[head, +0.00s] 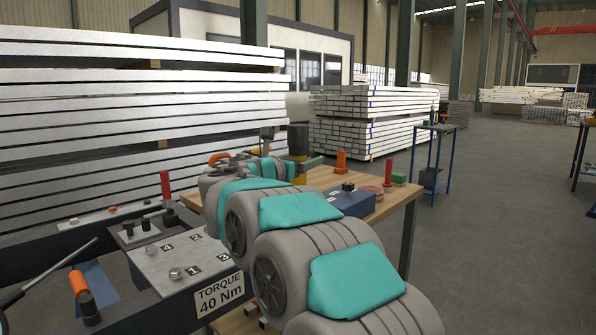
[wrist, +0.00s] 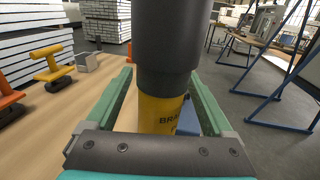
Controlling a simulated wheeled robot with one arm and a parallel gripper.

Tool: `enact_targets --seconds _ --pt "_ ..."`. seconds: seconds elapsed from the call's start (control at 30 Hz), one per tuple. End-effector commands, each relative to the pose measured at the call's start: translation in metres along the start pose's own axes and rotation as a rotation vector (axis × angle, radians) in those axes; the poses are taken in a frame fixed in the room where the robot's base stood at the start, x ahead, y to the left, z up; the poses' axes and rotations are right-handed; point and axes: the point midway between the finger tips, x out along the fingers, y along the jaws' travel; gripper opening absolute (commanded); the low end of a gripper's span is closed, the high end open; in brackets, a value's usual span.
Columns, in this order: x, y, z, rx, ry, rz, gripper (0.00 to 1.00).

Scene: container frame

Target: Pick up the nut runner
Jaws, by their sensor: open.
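A thick upright tool with a dark grey upper body and a yellow lower part (wrist: 160,113) stands between my gripper's fingers in the wrist view. It looks like the nut runner, though I cannot be sure. Part of a label, "BRA", shows on the yellow. My gripper (wrist: 166,100) is open, with one green finger on each side of it. A gap shows at the left finger; contact on the right is hard to tell. In the head view the yellow and dark tool (head: 298,142) stands behind my arm at the wooden bench, its lower part hidden.
The wooden bench (head: 392,203) carries a blue box (head: 349,200), an orange-handled item (head: 341,161), a red-handled item (head: 388,172) and a green block (head: 399,178). A dark frame with a "TORQUE 40 Nm" plate (head: 219,296) lies at left. Floor at right is largely clear.

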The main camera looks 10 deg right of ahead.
Motion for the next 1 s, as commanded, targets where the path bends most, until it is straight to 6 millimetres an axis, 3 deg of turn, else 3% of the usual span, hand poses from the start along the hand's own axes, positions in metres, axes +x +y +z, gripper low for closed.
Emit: enact_targets --seconds 0.33,1.0 --pt "0.006 -0.0003 0.0003 0.0 -0.001 0.0 0.84" --pt "0.0057 0.0 0.0 -0.001 0.0 0.001 0.09"
